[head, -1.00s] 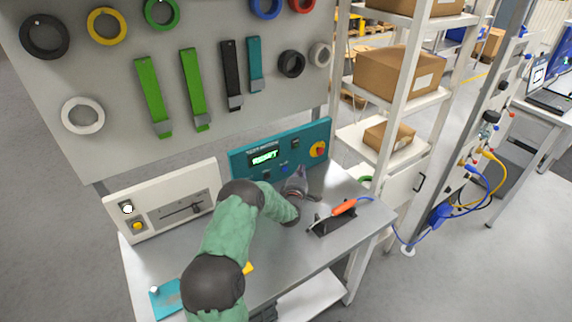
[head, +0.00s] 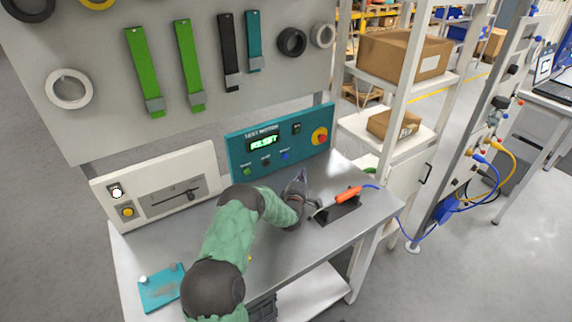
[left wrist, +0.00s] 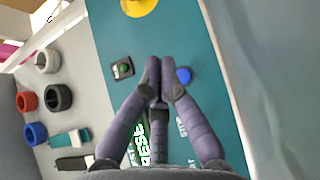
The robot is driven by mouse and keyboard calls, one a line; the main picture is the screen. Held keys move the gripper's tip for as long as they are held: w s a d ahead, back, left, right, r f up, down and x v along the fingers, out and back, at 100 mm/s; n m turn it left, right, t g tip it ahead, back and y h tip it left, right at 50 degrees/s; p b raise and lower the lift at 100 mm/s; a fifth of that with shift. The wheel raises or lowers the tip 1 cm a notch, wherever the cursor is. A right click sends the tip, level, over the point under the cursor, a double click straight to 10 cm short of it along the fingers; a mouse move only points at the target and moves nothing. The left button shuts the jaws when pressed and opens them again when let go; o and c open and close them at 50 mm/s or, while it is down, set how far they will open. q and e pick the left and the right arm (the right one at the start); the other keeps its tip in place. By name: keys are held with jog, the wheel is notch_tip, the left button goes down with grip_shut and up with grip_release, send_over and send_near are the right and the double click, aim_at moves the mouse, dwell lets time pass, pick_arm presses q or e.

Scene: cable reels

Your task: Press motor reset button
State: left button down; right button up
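The teal motor panel (head: 240,160) stands at the back of the metal table, with a lit green display (head: 264,143) whose text looks like "RESET". Below the display is a row of green (head: 247,171), dark (head: 265,162) and blue (head: 284,155) buttons; their labels are too small to read. My left gripper (head: 302,177) is in front of the panel's lower right part, below the blue button. In the left wrist view its fingers (left wrist: 161,65) are together and empty, beside the blue button (left wrist: 184,75). I cannot tell whether they touch the panel. My right gripper is not seen.
A yellow-and-red knob (head: 319,136) is at the panel's right end. An orange-handled tool (head: 348,194) with a blue cable lies on the table at right. A white slider panel (head: 150,172) stands at left, and a teal plate (head: 161,288) lies at front left.

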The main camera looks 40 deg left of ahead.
aim_at(285, 156)
pick_arm(q)
jog(key=shift+f, duration=0.15)
jog(key=shift+a, duration=0.15)
jog(key=shift+a, duration=0.25)
jog(key=a, duration=0.1)
jog(key=w+a, duration=0.1)
jog(key=a, duration=0.1)
jog(key=a+b, duration=0.1)
jog(key=shift+w+a, duration=0.25)
jog(key=shift+a, duration=0.15)
jog(key=shift+w+a+f+b, duration=0.1)
jog(key=shift+w+a+b, duration=0.05)
jog(key=shift+a+b, duration=0.3)
jog(key=shift+w+a+f+b, duration=0.1)
jog(key=shift+a+b, duration=0.25)
jog(key=shift+b, duration=0.1)
jog(key=shift+w+a+b, duration=0.15)
jog(key=shift+a+b, duration=0.2)
jog(key=shift+a, duration=0.1)
jog(key=shift+a+r, duration=0.2)
